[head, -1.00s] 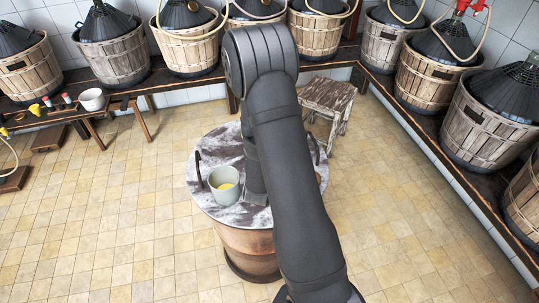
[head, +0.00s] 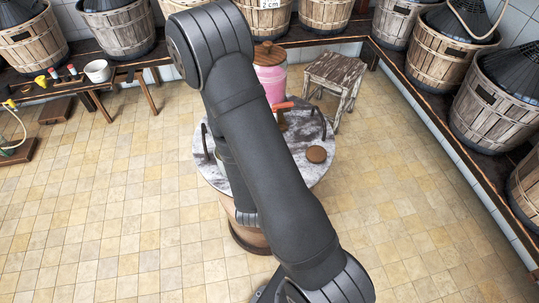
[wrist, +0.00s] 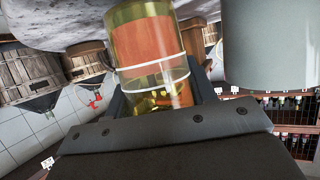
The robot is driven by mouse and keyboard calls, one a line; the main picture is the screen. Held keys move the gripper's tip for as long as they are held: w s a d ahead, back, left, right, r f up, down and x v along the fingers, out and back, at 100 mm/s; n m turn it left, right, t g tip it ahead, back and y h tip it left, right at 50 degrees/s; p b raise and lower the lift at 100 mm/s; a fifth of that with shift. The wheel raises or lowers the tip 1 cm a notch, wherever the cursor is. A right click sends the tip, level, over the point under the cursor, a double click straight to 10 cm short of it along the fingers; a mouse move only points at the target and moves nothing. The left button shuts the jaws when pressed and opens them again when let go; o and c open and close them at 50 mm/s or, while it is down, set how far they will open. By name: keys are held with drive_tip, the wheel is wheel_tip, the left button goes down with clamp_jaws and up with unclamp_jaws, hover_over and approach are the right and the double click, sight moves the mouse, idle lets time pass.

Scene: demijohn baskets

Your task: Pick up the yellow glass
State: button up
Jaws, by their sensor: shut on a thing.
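The yellow glass (wrist: 145,45), a clear yellow-tinted cylinder with a pale ring around it, stands out in the middle of the wrist view. An orange-brown patch shows through it. My gripper (wrist: 160,92) is shut on it, with a dark finger on either side. A smooth grey vessel (wrist: 268,45) is close to its right in the wrist view. In the head view my arm covers my gripper, the glass and part of the round marbled tabletop (head: 304,178). I cannot tell whether the glass touches anything besides my fingers.
On the tabletop's right side are a brown round lid (head: 316,155), a red-handled item (head: 283,106) and a dark loop handle (head: 322,118). A pink jar (head: 272,85) stands at the back, by a worn stool (head: 337,80). Basketed demijohns line the walls.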

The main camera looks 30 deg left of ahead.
drive_tip(key=s+d, duration=0.3)
drive_tip(key=s, duration=0.4)
drive_tip(key=s+d, duration=0.3)
drive_tip(key=s, duration=0.4)
idle(0.7)
drive_tip(key=shift+s, duration=0.15)
drive_tip(key=shift+s+r, duration=0.1)
drive_tip(key=shift+r, duration=0.25)
drive_tip(key=shift+d, duration=0.1)
